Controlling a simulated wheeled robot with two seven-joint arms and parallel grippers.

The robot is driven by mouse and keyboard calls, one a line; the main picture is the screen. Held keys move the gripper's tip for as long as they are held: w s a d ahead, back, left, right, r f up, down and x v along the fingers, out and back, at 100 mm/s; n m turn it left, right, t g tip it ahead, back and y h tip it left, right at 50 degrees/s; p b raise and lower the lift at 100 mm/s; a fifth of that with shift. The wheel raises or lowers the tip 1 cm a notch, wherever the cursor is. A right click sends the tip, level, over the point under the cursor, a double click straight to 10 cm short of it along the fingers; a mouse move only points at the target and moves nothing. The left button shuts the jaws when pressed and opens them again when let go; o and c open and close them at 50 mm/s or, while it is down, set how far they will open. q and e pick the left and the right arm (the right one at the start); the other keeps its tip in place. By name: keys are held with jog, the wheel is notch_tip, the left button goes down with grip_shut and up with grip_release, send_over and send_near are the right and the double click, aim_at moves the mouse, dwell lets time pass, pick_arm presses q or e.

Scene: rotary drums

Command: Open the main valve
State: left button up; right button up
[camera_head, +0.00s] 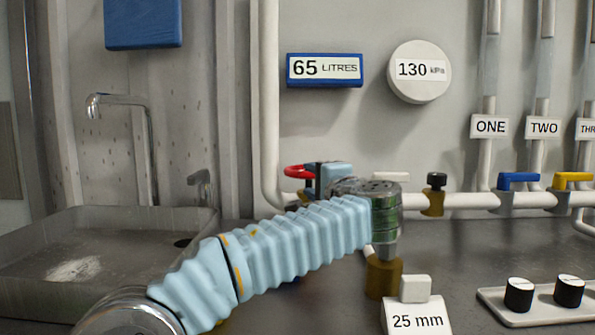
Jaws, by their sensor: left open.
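A red valve handle (298,171) shows at the left end of the white horizontal pipe, where the vertical pipe bends into it. No label on it is visible. My left arm comes in from the lower left in a light blue ribbed sleeve. My left gripper (308,187) is open, right beside the red handle and partly in front of it. The wrist and hand hide much of the valve body and the fingertips, so I cannot tell whether they touch the handle. My right gripper is out of view.
Blue (518,178) and yellow (573,177) valve handles sit further right along the pipe, below labels ONE and TWO. A 25 mm sign (418,318) and black knobs (519,294) are in front. A sink (90,225) is left.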

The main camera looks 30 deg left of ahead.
aim_at(299, 169)
pick_arm(q)
jog(key=p+x, duration=0.1)
jog(key=x, duration=0.7)
